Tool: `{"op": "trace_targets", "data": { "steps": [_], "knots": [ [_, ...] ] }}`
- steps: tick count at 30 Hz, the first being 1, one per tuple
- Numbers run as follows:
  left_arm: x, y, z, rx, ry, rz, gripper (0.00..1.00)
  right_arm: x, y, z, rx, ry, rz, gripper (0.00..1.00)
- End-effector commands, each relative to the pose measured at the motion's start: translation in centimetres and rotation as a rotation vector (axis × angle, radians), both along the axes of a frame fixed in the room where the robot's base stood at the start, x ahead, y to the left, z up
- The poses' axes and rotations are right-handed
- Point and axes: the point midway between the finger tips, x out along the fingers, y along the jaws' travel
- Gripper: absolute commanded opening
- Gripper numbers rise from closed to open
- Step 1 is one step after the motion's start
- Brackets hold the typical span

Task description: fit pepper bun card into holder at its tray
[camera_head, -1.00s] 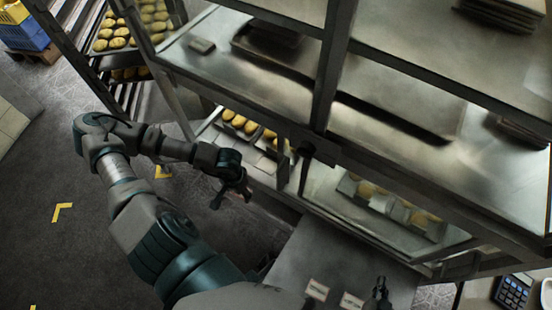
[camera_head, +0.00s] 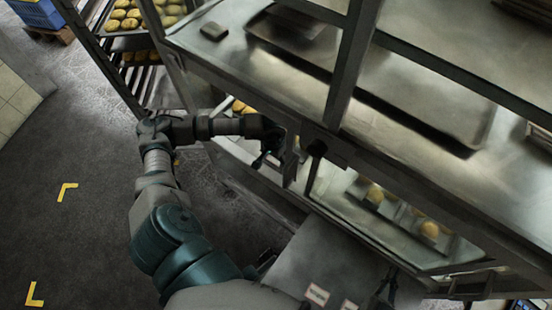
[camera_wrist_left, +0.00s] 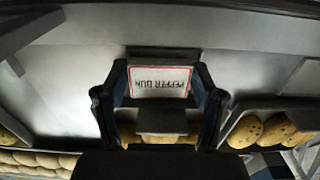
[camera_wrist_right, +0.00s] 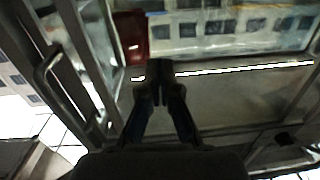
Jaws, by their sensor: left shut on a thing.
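The pepper bun card (camera_wrist_left: 160,82), white with a red border, reads upside down in the left wrist view. My left gripper (camera_head: 268,158) is shut on it, with a finger at each side, and reaches into the display case's lower opening. A small grey metal piece (camera_wrist_left: 168,122) shows between the fingers below the card; I cannot tell whether it is the holder or whether the card touches it. Buns (camera_wrist_left: 262,130) lie in trays to either side and below. My right gripper (camera_wrist_right: 160,78) looks shut and empty; in the head view it is low at the right (camera_head: 385,288).
The case's metal frame (camera_head: 352,70) and post stand close around my left gripper. Two more cards (camera_head: 317,293) (camera_head: 349,304) lie on the metal counter (camera_head: 330,255). More buns (camera_head: 375,195) sit behind the glass. A bun rack (camera_head: 125,50) stands at the upper left.

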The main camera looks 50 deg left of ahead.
Motion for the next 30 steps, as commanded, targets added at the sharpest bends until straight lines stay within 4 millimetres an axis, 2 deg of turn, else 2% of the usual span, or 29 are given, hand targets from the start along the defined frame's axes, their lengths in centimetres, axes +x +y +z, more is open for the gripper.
{"op": "trace_targets", "data": {
  "steps": [2, 3, 6, 7, 9, 20, 23, 30],
  "knots": [
    [-0.1, 0.1, -0.3, 0.002, 0.002, 0.002, 0.31, 0.0, 0.1, 0.1, 0.004, -0.010, 0.000, 0.00],
    [-0.1, 0.1, -0.2, 0.002, 0.001, 0.002, 0.25, 0.0, 0.0, 0.2, 0.005, -0.011, 0.000, 0.00],
    [-0.1, -0.1, -0.1, 0.007, 0.001, 0.003, 0.25, 0.0, -0.2, 0.2, 0.008, -0.011, 0.000, 0.00],
    [-0.1, -0.1, -0.1, 0.008, 0.001, 0.004, 0.75, 0.0, -0.2, 0.2, 0.008, -0.011, 0.000, 0.00],
    [-0.1, -0.2, 0.0, 0.010, 0.002, 0.004, 0.93, 0.0, -0.4, 0.1, 0.011, -0.010, 0.000, 0.00],
    [0.0, -0.1, 0.2, 0.006, -0.001, 0.002, 0.93, 0.1, -0.2, 0.1, 0.005, -0.005, 0.000, 0.00],
    [0.1, -0.1, 1.3, 0.006, -0.005, 0.002, 0.93, 0.0, -0.3, -0.3, -0.004, 0.031, 0.000, 0.00],
    [0.1, -0.2, 5.7, 0.005, -0.006, 0.002, 0.93, -0.9, -0.9, -2.6, -0.052, 0.192, -0.002, 0.00]
  ]
}}
